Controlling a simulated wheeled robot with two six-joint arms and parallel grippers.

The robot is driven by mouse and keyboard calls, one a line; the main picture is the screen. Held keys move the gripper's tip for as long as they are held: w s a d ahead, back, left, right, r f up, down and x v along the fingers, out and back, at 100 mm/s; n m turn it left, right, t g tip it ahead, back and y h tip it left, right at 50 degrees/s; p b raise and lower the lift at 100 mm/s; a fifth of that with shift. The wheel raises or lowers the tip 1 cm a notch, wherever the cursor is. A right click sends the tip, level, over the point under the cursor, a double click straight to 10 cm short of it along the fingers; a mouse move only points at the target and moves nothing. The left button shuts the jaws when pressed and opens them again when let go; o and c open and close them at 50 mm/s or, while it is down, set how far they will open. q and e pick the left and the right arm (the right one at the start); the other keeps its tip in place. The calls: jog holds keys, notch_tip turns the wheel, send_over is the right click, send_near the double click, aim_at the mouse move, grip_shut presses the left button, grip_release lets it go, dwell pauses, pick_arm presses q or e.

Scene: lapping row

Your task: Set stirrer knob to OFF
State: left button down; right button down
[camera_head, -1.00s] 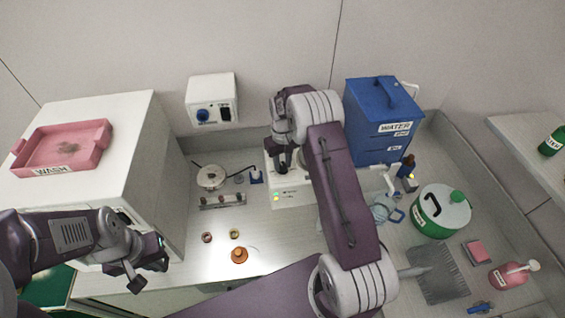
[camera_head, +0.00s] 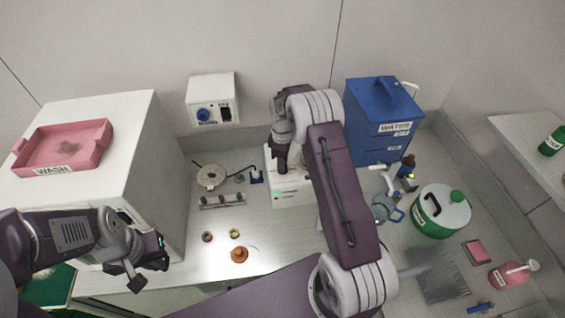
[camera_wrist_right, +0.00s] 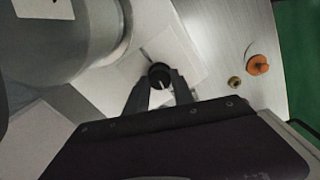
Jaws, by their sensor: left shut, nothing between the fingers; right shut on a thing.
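A dark round knob (camera_wrist_right: 160,73) with a pale pointer line sits on the white bench unit (camera_head: 291,198), which has a lit green lamp on its front. My right gripper (camera_wrist_right: 160,88) is shut on this knob, one finger on each side of it. In the head view the right gripper (camera_head: 281,162) points down onto the unit, and the knob is hidden there. My left gripper (camera_head: 145,280) is shut and empty at the lower left, near the bench's front edge, well away from the unit.
A wall box (camera_head: 212,102) with a blue knob hangs behind the bench. A blue water container (camera_head: 375,140) stands right of my right arm. A green-and-white can (camera_head: 440,212) is further right. An orange item (camera_head: 239,255) lies on clear bench in front.

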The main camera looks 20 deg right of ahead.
jog(key=shift+w+r+n, duration=0.1)
jog(key=shift+w+n, duration=0.05)
jog(key=shift+n, duration=0.75)
jog(key=c, duration=1.1)
grip_release()
jog(key=shift+r, duration=0.25)
notch_tip(320, 180, up, 8)
jog(key=shift+r+b, duration=0.25)
jog(key=shift+b, duration=0.7)
